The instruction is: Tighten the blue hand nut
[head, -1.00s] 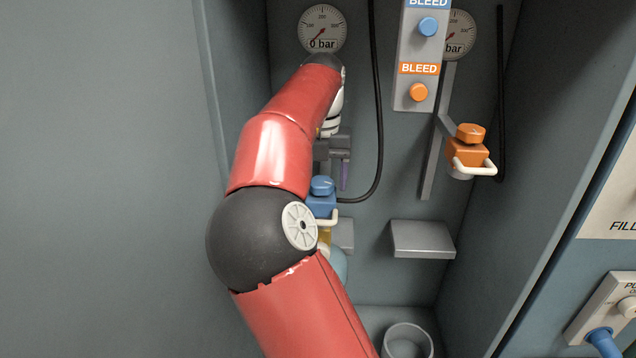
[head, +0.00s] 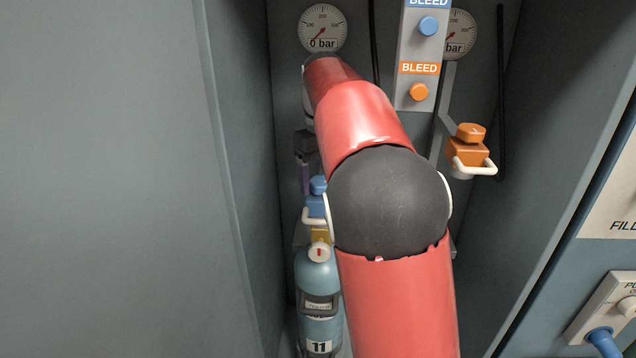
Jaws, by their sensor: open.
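The blue hand nut (head: 318,184) sits on top of a blue connector block (head: 316,206) with a white handle. The connector is above a yellow valve (head: 320,236) and a light blue cylinder (head: 318,268) marked 11. My gripper (head: 304,188) shows as a dark body with a grey-purple finger pointing down, just left of and near the nut. It is open and looks empty. I cannot tell whether a finger touches the nut. My red arm hides the right side of the nut, connector and cylinder, and most of the gripper's upper part.
An orange connector with its own nut (head: 471,133) hangs at the right. The bleed panel (head: 417,90) with blue and orange knobs is above. A gauge (head: 323,28) reads 0 bar. The cabinet's left wall (head: 232,150) is close to the gripper.

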